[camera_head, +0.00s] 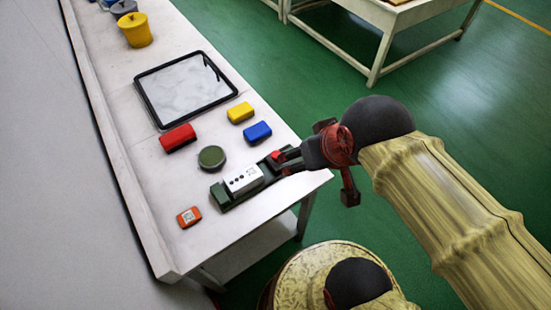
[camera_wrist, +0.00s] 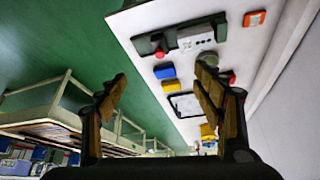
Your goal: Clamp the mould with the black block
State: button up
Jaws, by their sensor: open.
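A white block with dark dots (camera_head: 243,180), which may be the mould, sits on a long dark green base (camera_head: 222,198) near the table's right edge. In the wrist view the white block (camera_wrist: 196,37) and a dark block (camera_wrist: 147,43) lie along the same base, with a red knob (camera_wrist: 160,53) by the dark block. My gripper (camera_head: 281,163) is at the right end of the base, close to the red knob; whether it touches is unclear. In the wrist view my gripper (camera_wrist: 160,82) has its fingers spread with nothing between them. The dark block is partly hidden in the head view.
Near the base are a green round piece (camera_head: 212,157), a blue block (camera_head: 257,132), a yellow block (camera_head: 240,112), a red block (camera_head: 178,138) and an orange item (camera_head: 189,217). A black-rimmed tray (camera_head: 142,92) and a yellow bucket (camera_head: 136,31) stand farther back. A wall borders the table's left.

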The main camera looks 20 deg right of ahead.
jog(key=shift+c, duration=0.3)
jog(key=shift+r+p, duration=0.4)
jog(key=shift+p, duration=0.2)
jog(key=shift+c, duration=1.2)
jog(key=shift+f+g+p, duration=0.25)
jog(key=shift+g+p, duration=0.15)
jog(key=shift+p, duration=0.35)
jog(key=shift+c, duration=0.6)
jog(key=w+f+g+p, duration=0.1)
jog(key=w+f+p, duration=0.1)
jog(key=p, duration=0.1)
jog(key=w+f+g+p, duration=0.2)
jog(key=w+p, duration=0.1)
jog(key=w+f+g+p, duration=0.2)
jog(key=p, duration=0.1)
jog(key=shift+w+f+m, duration=0.35)
jog(key=shift+w+m, duration=0.05)
jog(key=shift+c, duration=1)
jog(key=m+p, duration=0.4)
jog(key=m, duration=0.1)
send_over(276, 154)
notch_tip(276, 154, down, 12)
jog(key=shift+f, duration=3.95)
